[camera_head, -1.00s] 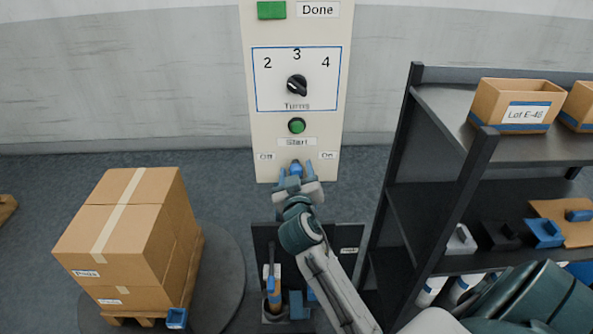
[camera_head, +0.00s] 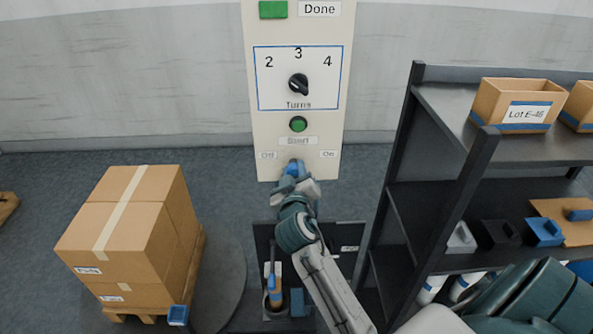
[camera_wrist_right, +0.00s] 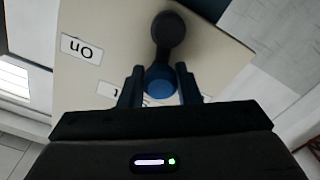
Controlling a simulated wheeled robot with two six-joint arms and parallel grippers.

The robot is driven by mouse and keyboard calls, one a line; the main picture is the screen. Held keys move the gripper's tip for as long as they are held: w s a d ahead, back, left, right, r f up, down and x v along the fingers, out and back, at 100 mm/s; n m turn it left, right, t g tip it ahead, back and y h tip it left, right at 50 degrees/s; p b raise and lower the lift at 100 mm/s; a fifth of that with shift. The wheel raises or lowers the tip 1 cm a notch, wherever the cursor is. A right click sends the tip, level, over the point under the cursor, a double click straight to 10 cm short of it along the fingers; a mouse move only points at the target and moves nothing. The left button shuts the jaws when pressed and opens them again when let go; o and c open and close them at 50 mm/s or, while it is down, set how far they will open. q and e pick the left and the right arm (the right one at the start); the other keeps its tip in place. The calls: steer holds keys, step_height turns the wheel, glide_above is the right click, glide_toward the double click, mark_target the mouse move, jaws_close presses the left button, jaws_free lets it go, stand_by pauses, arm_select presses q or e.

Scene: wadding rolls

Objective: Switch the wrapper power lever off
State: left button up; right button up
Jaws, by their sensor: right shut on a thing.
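The wrapper control panel (camera_head: 262,130) stands upright ahead, with an Off label (camera_head: 268,155) at its lower left and an On label (camera_head: 328,154) at its lower right. The power lever (camera_head: 291,168) has a blue knob between these labels, mostly covered by my gripper in the head view. In the right wrist view the blue knob (camera_wrist_right: 161,80) sits between my fingers, and a dark round pivot shows beyond it. My right gripper (camera_head: 294,174) is shut on the knob. My left gripper is not in view.
The panel also carries a green Start button (camera_head: 298,124), a Turns dial (camera_head: 298,84) pointing near 3 and a green Done light (camera_head: 273,9). A dark shelf (camera_head: 440,180) stands close on the right. Stacked boxes (camera_head: 130,225) on a pallet stand at the left.

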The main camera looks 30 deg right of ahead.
steer(key=shift+w+a+f+n+p, duration=0.1)
steer(key=shift+a+n+p, duration=0.1)
steer(key=shift+n, duration=0.5)
steer(key=shift+w+a+f+n+p, duration=0.1)
steer(key=shift+w+a+f+n, duration=0.1)
steer(key=shift+n, duration=0.5)
steer(key=shift+w+a+f+n+p, duration=0.1)
steer(key=shift+a+n+p, duration=0.1)
steer(key=shift+n, duration=0.5)
steer(key=o, duration=1)
